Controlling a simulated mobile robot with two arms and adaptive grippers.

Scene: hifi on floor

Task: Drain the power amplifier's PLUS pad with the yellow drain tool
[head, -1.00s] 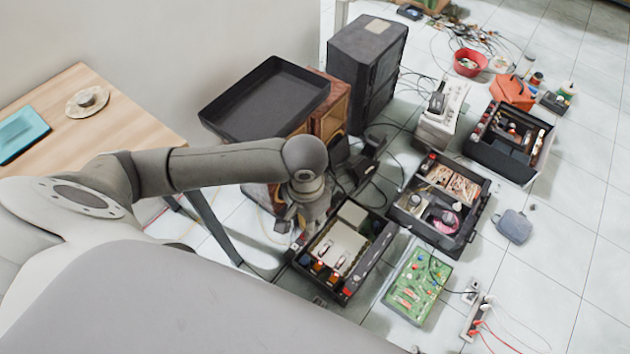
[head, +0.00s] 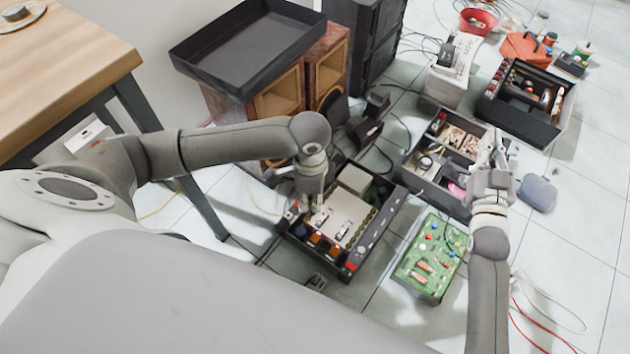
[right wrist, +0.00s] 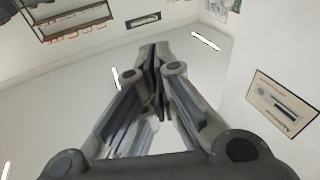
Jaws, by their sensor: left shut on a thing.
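The power amplifier (head: 360,255) is an open black chassis on the floor in the middle of the head view, with a pale board, colored round parts and a red part at its front corner. My left gripper (head: 314,208) points down over its left part. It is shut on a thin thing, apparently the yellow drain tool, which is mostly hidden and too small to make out. I cannot tell whether its tip touches a pad, or which pad is PLUS. My right gripper (head: 494,150) is raised at the right, empty; its fingertips (right wrist: 155,55) meet in the right wrist view.
A green circuit board (head: 430,258) lies right of the amplifier. An open black unit (head: 418,178) stands behind it, partly behind my right gripper. A black tray (head: 245,50) rests on wooden speakers at the back left. A wooden table (head: 60,75) is at left.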

